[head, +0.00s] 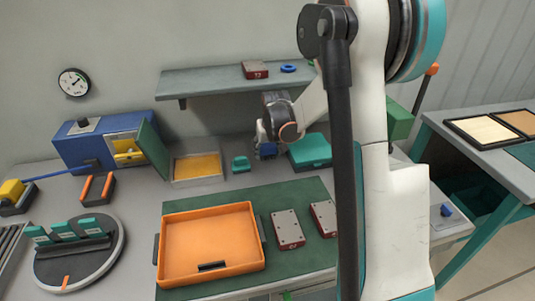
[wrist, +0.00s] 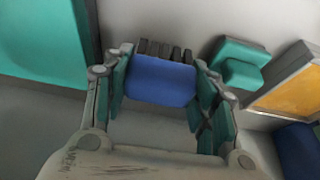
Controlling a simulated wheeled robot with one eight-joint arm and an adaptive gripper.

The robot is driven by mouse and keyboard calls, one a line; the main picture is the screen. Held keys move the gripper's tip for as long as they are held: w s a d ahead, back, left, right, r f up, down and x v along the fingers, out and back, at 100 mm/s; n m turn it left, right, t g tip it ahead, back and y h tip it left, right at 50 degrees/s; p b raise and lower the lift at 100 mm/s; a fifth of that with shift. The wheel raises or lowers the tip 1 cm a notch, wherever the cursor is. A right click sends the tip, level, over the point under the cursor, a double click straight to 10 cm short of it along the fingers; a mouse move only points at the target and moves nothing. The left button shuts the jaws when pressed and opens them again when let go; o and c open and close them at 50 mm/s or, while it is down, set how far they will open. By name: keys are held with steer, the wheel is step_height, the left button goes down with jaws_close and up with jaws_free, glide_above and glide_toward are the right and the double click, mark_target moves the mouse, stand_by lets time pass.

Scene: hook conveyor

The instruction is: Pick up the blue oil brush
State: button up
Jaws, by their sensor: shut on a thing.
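The blue oil brush (wrist: 160,82) sits between the two fingers of my gripper (wrist: 162,92) in the wrist view, with a row of dark bristles along its far edge. My gripper is shut on it, one finger pad at each side. In the head view my gripper (head: 265,143) is over the back of the bench, between a small teal block and a teal box. The blue of the brush (head: 268,150) shows there only in part. Whether it touches the bench is hard to tell.
The teal block (head: 241,164) and a tray with a yellow inside (head: 197,168) stand left of my gripper. The teal box (head: 310,151) is close on its right. A shelf (head: 215,82) hangs above and behind. An orange tray (head: 210,245) lies in front.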

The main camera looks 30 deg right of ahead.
mark_target(268, 145)
step_height(268, 145, up, 16)
steer(key=p, duration=0.4)
steer(key=shift+r, duration=0.15)
steer(key=o, duration=0.3)
steer(key=shift+c, duration=0.9)
stand_by(0.9)
